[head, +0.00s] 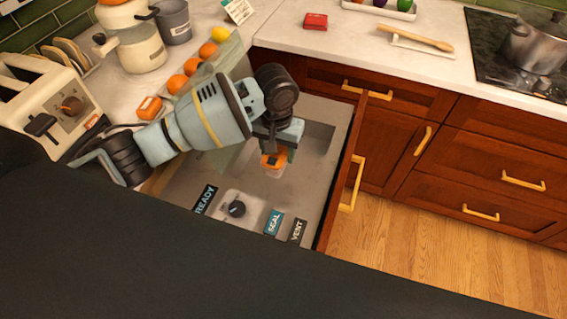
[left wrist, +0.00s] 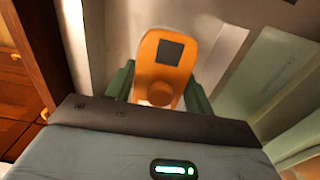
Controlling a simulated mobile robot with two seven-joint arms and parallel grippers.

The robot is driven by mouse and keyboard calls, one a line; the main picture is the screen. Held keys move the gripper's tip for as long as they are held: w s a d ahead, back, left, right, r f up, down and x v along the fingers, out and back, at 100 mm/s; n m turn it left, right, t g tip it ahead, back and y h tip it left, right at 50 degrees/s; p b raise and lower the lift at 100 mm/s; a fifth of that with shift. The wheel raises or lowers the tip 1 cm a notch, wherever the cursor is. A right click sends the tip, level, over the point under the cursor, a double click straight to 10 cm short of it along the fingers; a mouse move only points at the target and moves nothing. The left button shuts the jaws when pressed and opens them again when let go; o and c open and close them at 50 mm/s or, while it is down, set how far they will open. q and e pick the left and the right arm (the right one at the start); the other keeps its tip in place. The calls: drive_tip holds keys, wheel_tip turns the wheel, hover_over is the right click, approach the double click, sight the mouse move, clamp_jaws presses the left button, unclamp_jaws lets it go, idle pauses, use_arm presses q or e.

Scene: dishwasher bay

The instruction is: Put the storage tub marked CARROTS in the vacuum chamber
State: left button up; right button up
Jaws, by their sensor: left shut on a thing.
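My left gripper (head: 272,150) reaches down over the open drawer and is shut on an orange-topped tub (head: 277,162). In the left wrist view the orange top (left wrist: 160,58) shows a dark square and a round knob between the green fingers. I cannot read a CARROTS marking on it. The vacuum chamber (head: 325,160) appears to be the pale basin in the pulled-out drawer, with a dark knob (head: 236,209) and READY, SEAL and VENT labels at its front. The held tub is over or inside the basin; I cannot tell whether it touches the floor. My right gripper is not in view.
A clear greenish panel (head: 228,62) stands raised at the drawer's left side. A toaster (head: 45,100), several oranges (head: 191,67) and a small orange item (head: 149,107) are on the left counter. The drawer front (head: 341,180) borders the basin on the right.

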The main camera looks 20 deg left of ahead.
use_arm(q)
wheel_tip(320, 180, down, 3)
drive_tip(key=shift+f, duration=0.55)
wheel_tip(320, 180, down, 5)
drive_tip(key=shift+r+b, duration=0.1)
drive_tip(key=shift+b, duration=0.5)
drive_tip(key=shift+f, duration=0.2)
drive_tip(key=o, duration=1.1)
drive_tip(key=shift+o, duration=0.2)
